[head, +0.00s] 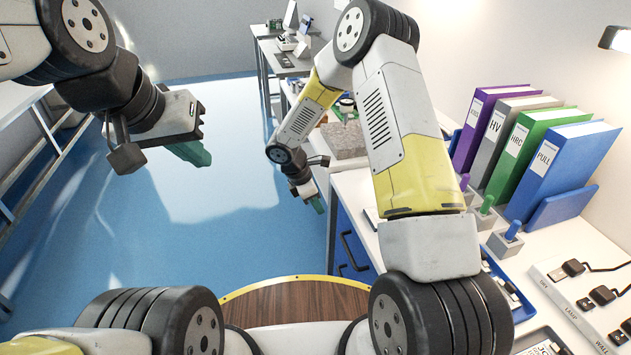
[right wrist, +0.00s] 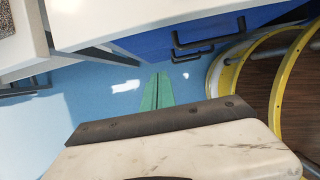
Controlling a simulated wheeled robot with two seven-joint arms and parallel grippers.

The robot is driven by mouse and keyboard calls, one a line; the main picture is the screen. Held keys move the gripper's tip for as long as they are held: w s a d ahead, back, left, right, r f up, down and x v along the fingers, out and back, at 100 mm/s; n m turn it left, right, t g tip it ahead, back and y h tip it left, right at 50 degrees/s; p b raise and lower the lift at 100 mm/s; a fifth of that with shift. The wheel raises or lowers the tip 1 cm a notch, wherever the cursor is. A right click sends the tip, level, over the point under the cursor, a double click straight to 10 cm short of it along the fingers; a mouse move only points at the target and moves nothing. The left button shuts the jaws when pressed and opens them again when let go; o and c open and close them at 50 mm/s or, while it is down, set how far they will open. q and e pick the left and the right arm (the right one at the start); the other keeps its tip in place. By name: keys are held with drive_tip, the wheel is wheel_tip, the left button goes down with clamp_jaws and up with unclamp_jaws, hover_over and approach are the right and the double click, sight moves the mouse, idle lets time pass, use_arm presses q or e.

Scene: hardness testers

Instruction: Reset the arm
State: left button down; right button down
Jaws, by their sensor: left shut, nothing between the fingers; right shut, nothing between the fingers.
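My left gripper (head: 192,152) hangs at the upper left of the head view, over the blue floor, with its green fingers together and nothing in them. My right gripper (head: 317,204) is in the middle of the head view, low beside the front of the white bench. In the right wrist view its green fingers (right wrist: 157,92) are closed together and empty, over blue floor near the drawer fronts. My right arm covers part of the bench.
The white bench (head: 530,270) runs along the right, with blue drawers (head: 352,245) below. It carries purple, grey, green (head: 527,145) and blue binders (head: 563,160), stamps and a switch strip (head: 570,300). A grey stone block (head: 345,139) stands farther back. The floor at left centre is clear.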

drive_tip(key=s+d+r+m+y, duration=0.1)
drive_tip(key=s+d+r+m, duration=0.15)
drive_tip(key=r, duration=0.55)
drive_tip(key=s+d+r+m+t, duration=0.1)
drive_tip(key=s+d+r+m, duration=0.2)
drive_tip(key=r, duration=0.5)
drive_tip(key=s+d+r+m+y, duration=0.1)
drive_tip(key=s+d+r+m, duration=0.2)
drive_tip(key=r, duration=0.5)
drive_tip(key=s+r+m+t+y, duration=0.2)
drive_tip(key=s+r+m, duration=0.3)
drive_tip(key=s, duration=0.3)
drive_tip(key=s+a+r+m+t+y, duration=0.1)
drive_tip(key=s+r+m+t+y, duration=0.1)
drive_tip(key=s+r+m, duration=0.4)
drive_tip(key=shift+s+a+r, duration=0.2)
drive_tip(key=shift+s+r, duration=0.15)
drive_tip(key=shift+s, duration=0.75)
